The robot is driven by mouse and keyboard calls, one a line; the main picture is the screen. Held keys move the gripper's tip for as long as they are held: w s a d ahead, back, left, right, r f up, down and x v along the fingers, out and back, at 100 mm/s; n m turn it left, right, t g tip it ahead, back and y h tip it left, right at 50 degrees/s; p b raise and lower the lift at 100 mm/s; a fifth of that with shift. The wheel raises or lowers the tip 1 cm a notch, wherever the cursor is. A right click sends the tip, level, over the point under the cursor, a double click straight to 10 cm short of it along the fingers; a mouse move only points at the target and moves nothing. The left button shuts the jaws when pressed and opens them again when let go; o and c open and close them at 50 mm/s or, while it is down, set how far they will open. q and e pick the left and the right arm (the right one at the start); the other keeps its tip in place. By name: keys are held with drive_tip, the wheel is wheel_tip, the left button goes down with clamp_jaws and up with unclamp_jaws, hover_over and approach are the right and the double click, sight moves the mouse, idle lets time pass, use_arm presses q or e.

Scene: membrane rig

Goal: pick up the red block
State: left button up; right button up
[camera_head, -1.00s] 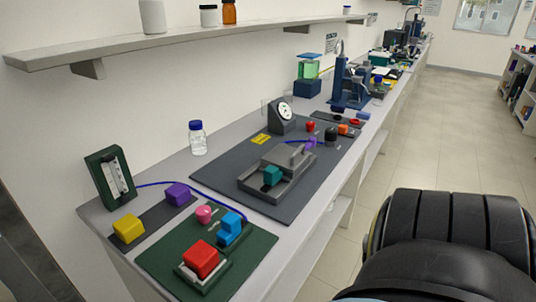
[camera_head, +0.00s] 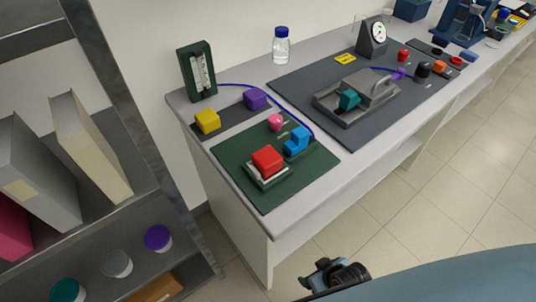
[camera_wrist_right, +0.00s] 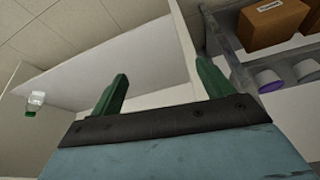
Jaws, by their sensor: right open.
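The red block (camera_head: 267,160) sits in a small pale square holder (camera_head: 262,182) on a dark green mat (camera_head: 238,158) at the near end of the bench. My right gripper (camera_head: 336,276) is low in the head view, over the floor in front of the bench and well apart from the block. In the right wrist view its two green fingers (camera_wrist_right: 161,92) stand wide apart with nothing between them. The red block does not show in the right wrist view. My left gripper is not in view.
Next to the block are a blue block (camera_head: 297,142), a pink knob (camera_head: 275,122), a yellow block (camera_head: 207,121) and a purple block (camera_head: 255,99). A grey rig (camera_head: 355,105) stands further back. A shelf unit (camera_head: 180,225) is at the left; the floor in front is clear.

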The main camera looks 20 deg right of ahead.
drive_tip(key=w+r+t+p, duration=0.1)
drive_tip(key=w+r, duration=0.1)
drive_tip(key=r, duration=0.5)
drive_tip(key=w+a+r+t+y, duration=0.1)
drive_tip(key=w+r, duration=0.1)
drive_tip(key=r, duration=0.6)
drive_tip(key=w+a+r+t+p, duration=0.1)
drive_tip(key=w+r, duration=0.1)
drive_tip(key=r, duration=0.6)
drive_tip(key=shift+n+p, duration=0.3)
drive_tip(key=shift+n, duration=0.1)
drive_tip(key=t+y, duration=0.2)
drive_tip(key=t, duration=0.3)
approach(267, 155)
drive_tip(key=f+v, duration=0.1)
drive_tip(key=v, duration=0.5)
drive_tip(key=shift+n, duration=0.4)
drive_tip(key=x, duration=1.3)
drive_tip(key=shift+w+a+r+p, duration=0.1)
drive_tip(key=shift+w+r+p, duration=0.1)
drive_tip(key=shift+r+p, duration=0.1)
drive_tip(key=shift+c, duration=0.3)
drive_tip(key=c, duration=1.1)
